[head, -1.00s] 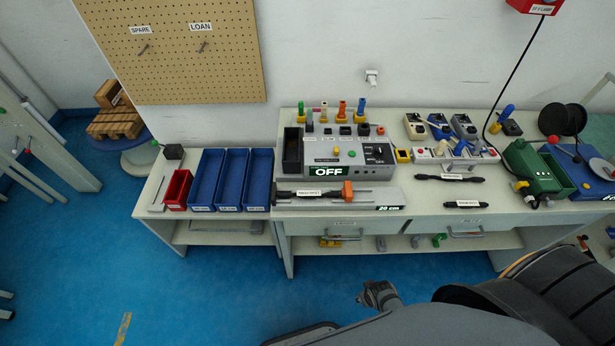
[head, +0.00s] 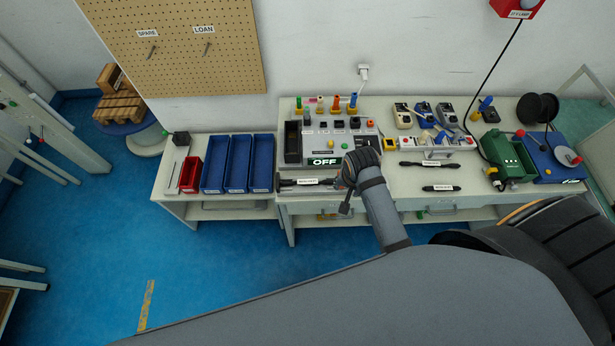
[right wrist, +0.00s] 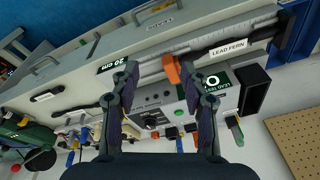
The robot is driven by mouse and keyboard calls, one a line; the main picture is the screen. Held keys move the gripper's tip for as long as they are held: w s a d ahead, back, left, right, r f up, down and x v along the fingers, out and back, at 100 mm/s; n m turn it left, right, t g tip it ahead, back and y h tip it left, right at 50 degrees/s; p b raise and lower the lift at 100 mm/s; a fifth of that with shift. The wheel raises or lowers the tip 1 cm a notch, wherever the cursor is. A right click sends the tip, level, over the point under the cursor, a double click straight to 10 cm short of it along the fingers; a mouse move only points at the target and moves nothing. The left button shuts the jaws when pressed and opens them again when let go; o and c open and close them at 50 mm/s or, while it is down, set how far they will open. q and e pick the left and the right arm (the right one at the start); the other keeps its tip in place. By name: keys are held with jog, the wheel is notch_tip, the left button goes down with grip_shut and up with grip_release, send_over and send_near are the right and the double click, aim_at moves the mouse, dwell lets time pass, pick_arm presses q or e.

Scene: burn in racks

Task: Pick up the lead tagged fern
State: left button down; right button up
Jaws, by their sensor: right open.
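The lead tagged fern is a dark lead with a white tag (head: 307,182), lying along the grey measuring fixture at the bench's front edge. In the right wrist view its tag (right wrist: 228,47) reads LEAD FERN, to the right of the orange block (right wrist: 171,69) on the fixture. My right gripper (head: 343,194) is above the right part of the fixture and hides the orange block in the head view. In the right wrist view its two fingers (right wrist: 158,82) are apart with nothing held between them. The lead is outside the fingers. My left gripper is not in view.
The test unit reading OFF (head: 341,141) stands behind the fixture. Blue bins (head: 237,163) and a red bin (head: 190,175) stand at left. Two other tagged dark leads (head: 430,164) (head: 441,188) lie at right. A green box (head: 510,158) stands farther right.

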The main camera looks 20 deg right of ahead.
jog(key=w+a+m+g, duration=0.1)
jog(key=w+a+m, duration=0.3)
jog(key=w+m, duration=0.3)
jog(key=m+g+b, duration=0.1)
jog(key=m, duration=0.5)
send_over(307, 181)
jog(key=shift+y, duration=0.4)
notch_tip(307, 181, down, 6)
jog(key=shift+s+a, duration=0.1)
jog(key=shift+f, duration=0.15)
notch_tip(307, 181, down, 6)
jog(key=b, duration=0.6)
jog(key=shift+r, duration=0.45)
jog(key=shift+c, duration=0.2)
grip_shut()
